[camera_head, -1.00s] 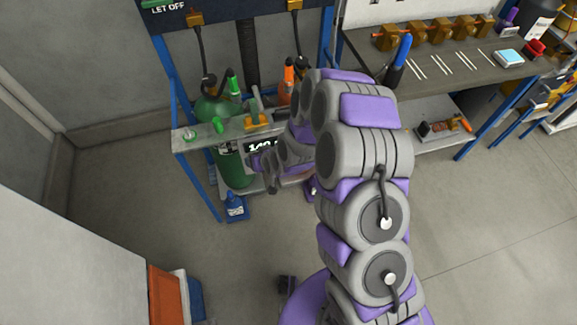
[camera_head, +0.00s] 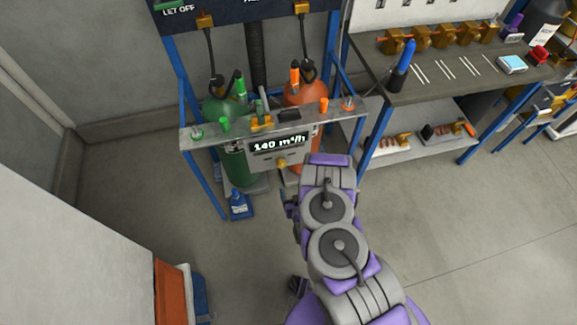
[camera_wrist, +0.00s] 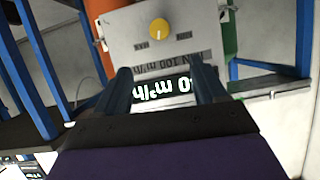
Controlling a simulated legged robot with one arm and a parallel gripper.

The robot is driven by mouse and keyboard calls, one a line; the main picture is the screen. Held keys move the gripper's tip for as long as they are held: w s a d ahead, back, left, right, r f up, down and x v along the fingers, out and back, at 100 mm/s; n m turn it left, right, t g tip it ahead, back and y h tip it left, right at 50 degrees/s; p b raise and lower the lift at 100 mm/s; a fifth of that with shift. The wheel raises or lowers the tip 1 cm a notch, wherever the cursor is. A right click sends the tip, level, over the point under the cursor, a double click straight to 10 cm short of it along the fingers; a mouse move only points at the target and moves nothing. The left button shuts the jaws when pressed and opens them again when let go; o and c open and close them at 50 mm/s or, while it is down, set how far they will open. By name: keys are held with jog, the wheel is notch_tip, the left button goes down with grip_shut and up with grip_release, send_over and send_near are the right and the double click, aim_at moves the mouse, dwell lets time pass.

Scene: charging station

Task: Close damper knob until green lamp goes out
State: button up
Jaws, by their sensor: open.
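The yellow knob (camera_head: 282,163) sits on the front of a grey panel below a lit display (camera_head: 278,143) reading 140 m³/h. In the wrist view the panel appears upside down, with the yellow knob (camera_wrist: 158,29) beyond the fingertips and nothing touching it. My gripper (camera_wrist: 163,78) is open and empty, its two dark fingers framing part of the display. In the head view my arm mostly hides the gripper.
A green cylinder (camera_head: 236,168) and an orange cylinder (camera_head: 306,92) stand behind the rail (camera_head: 215,134) in a blue frame. A workbench (camera_head: 425,69) is at the right. The floor at right is clear.

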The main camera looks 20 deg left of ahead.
aim_at(281, 165)
jog(key=b+x, duration=0.6)
jog(key=x, duration=1.1)
jog(key=shift+w+a, duration=0.15)
jog(key=shift+w, duration=0.05)
jog(key=shift+c, duration=0.2)
jog(key=c, duration=1)
jog(key=shift+s+r+n+h+p, duration=0.1)
jog(key=shift+n+h+p, duration=0.2)
jog(key=shift+n+p, duration=0.2)
jog(key=shift+a+n+t+p, duration=0.15)
jog(key=shift+n+t+p, duration=0.25)
jog(key=shift+n+t, duration=0.15)
